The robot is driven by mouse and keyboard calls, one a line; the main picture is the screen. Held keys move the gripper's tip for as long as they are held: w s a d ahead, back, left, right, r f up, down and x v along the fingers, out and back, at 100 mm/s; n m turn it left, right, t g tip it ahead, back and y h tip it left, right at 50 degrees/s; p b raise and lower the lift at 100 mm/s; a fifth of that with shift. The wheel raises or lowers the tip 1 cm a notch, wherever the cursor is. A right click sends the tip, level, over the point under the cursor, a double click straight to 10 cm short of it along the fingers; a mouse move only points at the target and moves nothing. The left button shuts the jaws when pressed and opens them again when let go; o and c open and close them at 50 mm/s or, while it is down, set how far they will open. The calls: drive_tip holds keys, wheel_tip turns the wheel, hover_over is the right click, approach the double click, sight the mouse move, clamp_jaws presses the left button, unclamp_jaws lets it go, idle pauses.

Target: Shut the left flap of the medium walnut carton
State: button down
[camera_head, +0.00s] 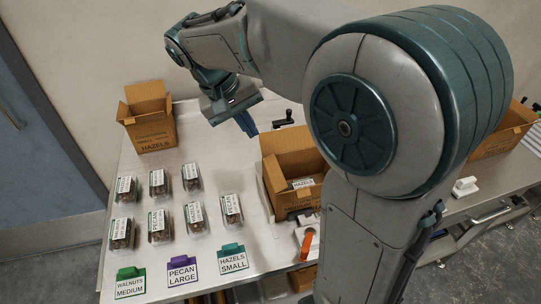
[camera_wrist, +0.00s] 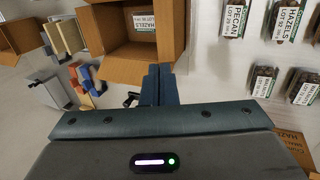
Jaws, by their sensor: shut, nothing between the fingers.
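An open brown carton (camera_head: 283,203) stands mid-table in the head view; its front print seems to include "MEDIUM", but I cannot read "walnut". Its flaps stand open and a labelled clamshell tray (camera_head: 302,183) lies inside. The carton also shows at the top of the wrist view (camera_wrist: 125,71), with the tray (camera_wrist: 144,21) inside reading "HAZELS". My gripper (camera_head: 248,127) is shut and empty, above the table to the carton's back left. In the wrist view the fingertips (camera_wrist: 159,70) appear beside the carton's lower right corner, with no clear contact. My arm hides part of the carton's right side.
A small hazels carton (camera_head: 152,133) stands open at the back left. Several filled clamshell trays (camera_head: 158,226) sit in rows at the left. Label cards (camera_head: 183,271) lie along the front. Another carton (camera_head: 505,136) is at the right, partly behind my arm. A dark-handled tool (camera_head: 284,122) lies behind the middle carton.

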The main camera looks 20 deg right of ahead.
sight(275, 172)
drive_tip(key=p+x, duration=0.1)
drive_tip(key=x, duration=1.3)
drive_tip(key=shift+d, duration=0.15)
drive_tip(key=shift+d, duration=0.1)
